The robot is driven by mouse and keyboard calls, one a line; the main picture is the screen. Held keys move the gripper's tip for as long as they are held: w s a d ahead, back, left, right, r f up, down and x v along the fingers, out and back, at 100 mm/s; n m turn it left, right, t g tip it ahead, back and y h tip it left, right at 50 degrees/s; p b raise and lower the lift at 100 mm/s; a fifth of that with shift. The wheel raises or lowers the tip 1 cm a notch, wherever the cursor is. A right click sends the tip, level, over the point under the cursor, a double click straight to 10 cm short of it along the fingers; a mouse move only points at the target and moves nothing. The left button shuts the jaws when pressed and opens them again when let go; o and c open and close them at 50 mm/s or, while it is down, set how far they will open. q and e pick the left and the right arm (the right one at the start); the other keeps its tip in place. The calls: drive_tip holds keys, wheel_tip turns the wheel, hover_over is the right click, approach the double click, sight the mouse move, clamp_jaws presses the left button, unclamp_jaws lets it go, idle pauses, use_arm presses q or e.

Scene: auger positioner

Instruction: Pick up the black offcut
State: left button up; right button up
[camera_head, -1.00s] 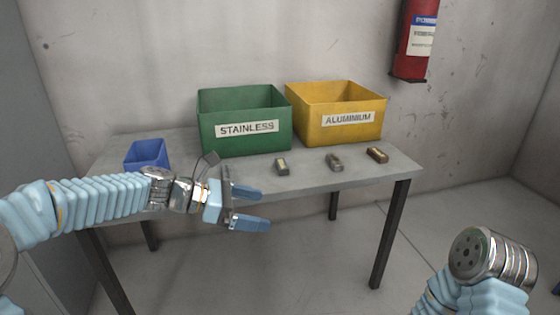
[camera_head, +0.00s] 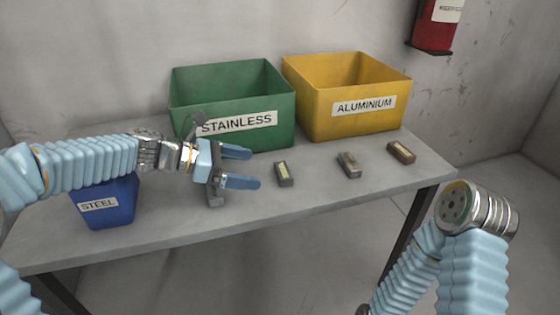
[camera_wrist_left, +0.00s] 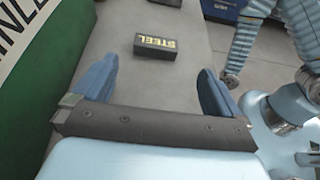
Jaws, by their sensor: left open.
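The black offcut (camera_head: 284,175) is a small dark block with a pale label, lying on the table in front of the green bin. In the left wrist view the black offcut (camera_wrist_left: 157,47) shows the word STEEL in yellow, ahead of the fingers and roughly between their lines. My left gripper (camera_head: 249,168) is open and empty, with its blue fingers pointing right toward the block, a short gap away. Both fingers of the left gripper (camera_wrist_left: 157,68) show in the wrist view. My right arm shows at the lower right, but its gripper is out of view.
A grey-brown offcut (camera_head: 349,165) and a brown offcut (camera_head: 401,152) lie farther right on the table (camera_head: 330,193). The green STAINLESS bin (camera_head: 270,135) and yellow ALUMINIUM bin (camera_head: 345,127) stand behind. A blue STEEL bin (camera_head: 112,215) stands left, partly behind my left arm.

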sight(277, 171)
use_arm(q)
drive_tip(key=shift+w+f, duration=0.1)
drive_tip(key=shift+w, duration=0.2)
drive_tip(key=shift+w+d+f, duration=0.1)
drive_tip(key=shift+d, duration=0.25)
drive_tip(key=b+x, duration=0.1)
drive_tip(key=x, duration=0.5)
drive_tip(key=shift+w+d, duration=0.1)
drive_tip(key=shift+d, duration=0.2)
use_arm(e)
drive_tip(key=shift+w+a+f, duration=0.15)
drive_tip(key=shift+w+f, duration=0.15)
drive_tip(key=shift+f, duration=0.15)
use_arm(q)
drive_tip(key=shift+c, duration=0.3)
drive_tip(key=c, duration=1.2)
drive_tip(key=shift+c, duration=0.3)
